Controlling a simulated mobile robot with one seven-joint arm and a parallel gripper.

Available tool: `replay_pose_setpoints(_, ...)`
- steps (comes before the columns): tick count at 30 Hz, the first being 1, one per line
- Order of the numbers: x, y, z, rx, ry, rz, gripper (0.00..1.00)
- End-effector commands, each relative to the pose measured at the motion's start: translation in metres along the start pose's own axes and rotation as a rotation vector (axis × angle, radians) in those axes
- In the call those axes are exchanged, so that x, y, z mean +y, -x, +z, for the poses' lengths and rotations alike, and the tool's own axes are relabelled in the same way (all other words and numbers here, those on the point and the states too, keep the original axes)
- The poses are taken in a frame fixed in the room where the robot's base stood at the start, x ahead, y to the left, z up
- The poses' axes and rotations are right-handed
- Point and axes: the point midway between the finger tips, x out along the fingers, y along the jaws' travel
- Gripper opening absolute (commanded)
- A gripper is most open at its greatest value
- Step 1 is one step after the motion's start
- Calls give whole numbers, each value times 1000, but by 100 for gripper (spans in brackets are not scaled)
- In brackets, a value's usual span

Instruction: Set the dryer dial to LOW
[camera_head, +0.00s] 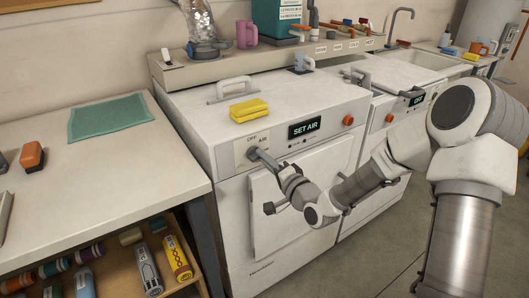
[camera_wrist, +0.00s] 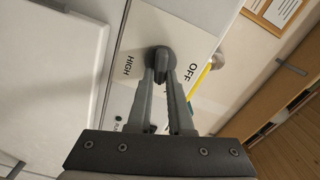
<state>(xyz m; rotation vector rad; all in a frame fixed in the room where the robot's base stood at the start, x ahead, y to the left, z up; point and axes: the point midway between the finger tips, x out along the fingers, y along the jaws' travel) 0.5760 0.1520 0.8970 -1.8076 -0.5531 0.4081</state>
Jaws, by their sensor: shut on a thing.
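The white dryer (camera_head: 290,130) stands in the middle of the head view. Its display (camera_head: 305,128) reads "SET AIR". The grey dial (camera_head: 252,154) is at the left of its front panel, with OFF and AIR printed above it. The dial also shows in the wrist view (camera_wrist: 159,56), between the labels HIGH on the left and OFF on the right. My gripper (camera_head: 261,156) is shut on the dial, its two fingers (camera_wrist: 162,74) on either side of the knob's grip. No LOW label is visible, and the fingers hide part of the dial.
A yellow sponge (camera_head: 249,110) lies on the dryer top near a raised handle (camera_head: 234,88). An orange-red button (camera_head: 348,121) is right of the display. A second appliance (camera_head: 398,115) stands to the right. A worktable (camera_head: 75,195) with a green cloth (camera_head: 108,116) is to the left.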

Motion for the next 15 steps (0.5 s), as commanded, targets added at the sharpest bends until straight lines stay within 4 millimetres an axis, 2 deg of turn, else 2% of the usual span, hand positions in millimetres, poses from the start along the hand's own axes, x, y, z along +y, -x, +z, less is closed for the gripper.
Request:
replay_pose_setpoints(6, -1, 0, -1, 1, -194, -2, 0)
replay_pose_setpoints(15, 2, 0, 0, 1, -381, -2, 0)
